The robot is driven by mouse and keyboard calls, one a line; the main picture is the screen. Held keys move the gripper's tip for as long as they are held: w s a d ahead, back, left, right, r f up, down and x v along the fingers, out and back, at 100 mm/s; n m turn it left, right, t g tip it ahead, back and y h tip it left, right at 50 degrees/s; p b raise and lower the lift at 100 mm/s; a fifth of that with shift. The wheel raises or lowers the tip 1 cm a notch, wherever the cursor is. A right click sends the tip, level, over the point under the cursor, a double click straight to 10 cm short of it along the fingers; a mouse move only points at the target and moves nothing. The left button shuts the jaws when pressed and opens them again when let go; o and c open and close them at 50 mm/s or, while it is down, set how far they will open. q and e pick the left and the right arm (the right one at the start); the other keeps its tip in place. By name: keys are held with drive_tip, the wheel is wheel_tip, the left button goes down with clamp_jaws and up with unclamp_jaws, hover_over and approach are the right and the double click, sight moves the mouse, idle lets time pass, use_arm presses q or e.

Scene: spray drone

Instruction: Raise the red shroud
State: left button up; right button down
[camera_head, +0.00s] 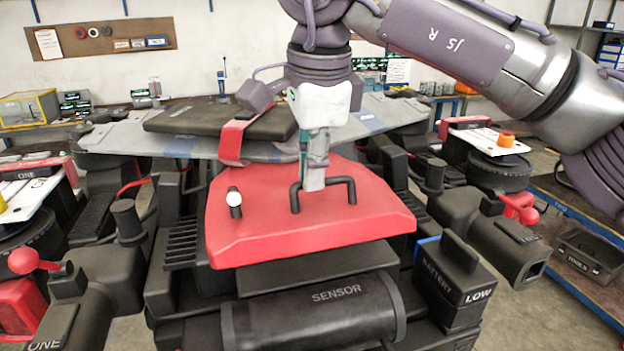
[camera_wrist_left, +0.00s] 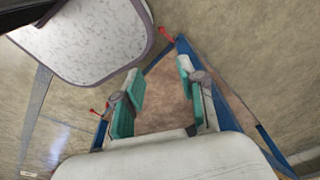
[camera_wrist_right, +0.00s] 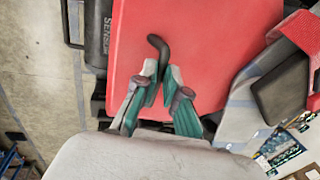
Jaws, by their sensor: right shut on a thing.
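The red shroud (camera_head: 320,222) is a broad red cover on the drone, with a black U-shaped handle (camera_head: 351,190) on top. It appears slightly tilted, its front edge above the dark body; I cannot tell whether it is raised. My right gripper (camera_head: 314,180) comes down from above and is shut on the handle. In the right wrist view the fingers (camera_wrist_right: 165,98) close around the handle, whose bent end (camera_wrist_right: 158,45) sticks out over the shroud (camera_wrist_right: 210,40). My left gripper (camera_wrist_left: 160,92) shows only in its wrist view, with its fingers apart and nothing between them.
A black sensor cylinder (camera_head: 315,312) lies in front of the shroud, and a battery block (camera_head: 450,285) stands at its right. A red strap (camera_head: 233,138) hangs behind it beside a dark pad (camera_head: 195,118). A round white knob (camera_head: 234,199) sits near its left side.

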drive_tip(key=shift+w+r+p, duration=0.2)
drive_tip(key=shift+r+p, duration=0.1)
drive_tip(key=shift+r, duration=0.25)
drive_tip(key=shift+w+r+p, duration=0.2)
drive_tip(key=shift+r+p, duration=0.1)
drive_tip(key=shift+r, duration=0.2)
drive_tip(key=c, duration=1.7)
unclamp_jaws()
drive_tip(key=shift+a+f, duration=0.1)
drive_tip(key=shift+o, duration=1.3)
drive_tip(key=shift+w+a+f, duration=0.15)
drive_tip(key=shift+w, duration=0.2)
drive_tip(key=shift+o, duration=1.2)
drive_tip(key=shift+w+f, duration=0.1)
drive_tip(key=shift+w, duration=0.2)
drive_tip(key=shift+s, duration=0.3)
drive_tip(key=shift+r, duration=0.35)
use_arm(q)
drive_tip(key=shift+s+a+r+g, duration=0.1)
drive_tip(key=shift+s+r+g, duration=0.2)
drive_tip(key=shift+s+r, duration=0.6)
use_arm(e)
drive_tip(key=v, duration=1.1)
drive_tip(key=shift+r, duration=0.2)
